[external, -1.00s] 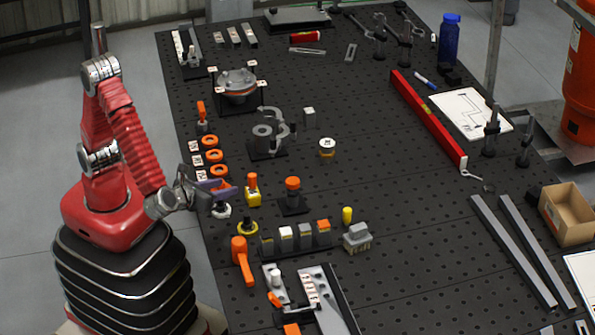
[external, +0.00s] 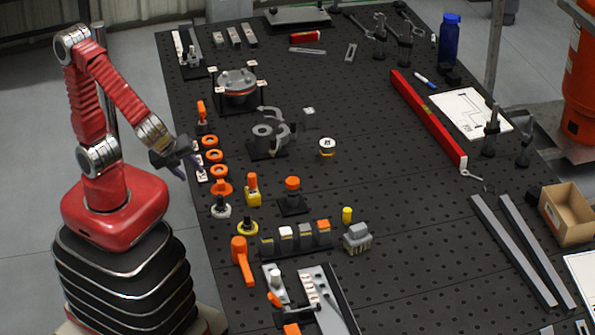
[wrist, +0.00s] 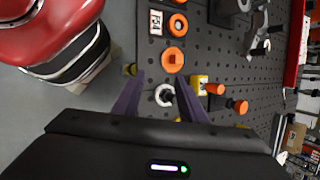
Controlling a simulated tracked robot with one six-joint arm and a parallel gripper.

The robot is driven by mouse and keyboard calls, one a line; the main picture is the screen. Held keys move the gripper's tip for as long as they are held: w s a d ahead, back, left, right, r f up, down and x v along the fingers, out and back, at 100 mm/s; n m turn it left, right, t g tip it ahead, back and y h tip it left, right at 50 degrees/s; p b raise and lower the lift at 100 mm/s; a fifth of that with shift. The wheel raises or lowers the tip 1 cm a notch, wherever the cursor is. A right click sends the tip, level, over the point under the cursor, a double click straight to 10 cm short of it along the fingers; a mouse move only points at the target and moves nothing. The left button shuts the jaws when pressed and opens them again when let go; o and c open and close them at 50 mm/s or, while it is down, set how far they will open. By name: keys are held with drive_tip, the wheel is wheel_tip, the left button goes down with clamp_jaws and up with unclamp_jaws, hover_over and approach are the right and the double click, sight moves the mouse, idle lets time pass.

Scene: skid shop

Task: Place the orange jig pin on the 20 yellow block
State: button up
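An orange pin (external: 252,180) stands upright on a yellow block (external: 253,198) near the left side of the bench. In the wrist view the orange pin (wrist: 216,89) and yellow block (wrist: 199,85) are right of my fingers. I cannot read a number on the block. A second, thicker orange-topped piece (external: 292,184) stands on a black base to its right. My gripper (external: 188,174) is raised by the bench's left edge, left of the block. In the wrist view my gripper (wrist: 159,92) has its purple fingers spread, with nothing held between them.
Orange rings (external: 213,156) line the left edge, with a white ring (external: 221,211) and a yellow ring (external: 247,228) nearer. A rack of small blocks (external: 295,240) and an orange-handled clamp (external: 240,260) lie in front.

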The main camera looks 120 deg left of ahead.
drive_tip(key=s+d+r+n+t+h, duration=0.3)
drive_tip(key=s+d+n+t+h, duration=0.1)
drive_tip(key=n, duration=0.5)
drive_tip(key=shift+s+d+r+n+t+h, duration=0.3)
drive_tip(key=shift+s+d+r+t+h, duration=0.1)
drive_tip(key=shift+s+d+h, duration=0.55)
idle(0.4)
